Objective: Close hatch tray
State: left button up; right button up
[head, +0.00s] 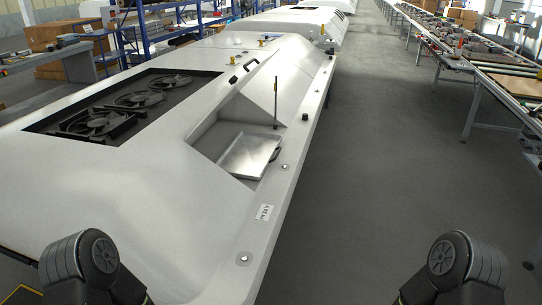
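A silvery rectangular tray or hatch panel (250,155) sits in a recess in the side of a large white housing (150,195). It has a dark handle on its right edge. A thin dark rod (276,103) stands upright beside the recess, behind the panel. I cannot tell whether the panel is hinged. My two arms show only as dark rounded links at the bottom left and bottom right corners. Neither gripper is in view, and nothing of mine touches the panel.
Several black fans (118,108) sit in a dark opening in the housing's top. A small label (264,212) is on its near edge. Grey floor (390,150) lies clear to the right. A conveyor line (480,70) runs along the far right, and blue shelving (150,30) stands behind.

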aim_at(250, 154)
jog(key=i+l+u, duration=0.1)
jog(key=u, duration=0.25)
jog(key=i+l+u, duration=0.1)
jog(key=u, duration=0.25)
jog(key=l+u, duration=0.25)
jog(key=u, duration=0.15)
jog(key=i+l+u, duration=0.25)
jog(key=l, duration=0.65)
jog(key=l+u, duration=0.2)
jog(key=l, duration=0.7)
jog(key=i+l+u, duration=0.1)
jog(key=l+u, duration=0.15)
jog(key=l, duration=1.9)
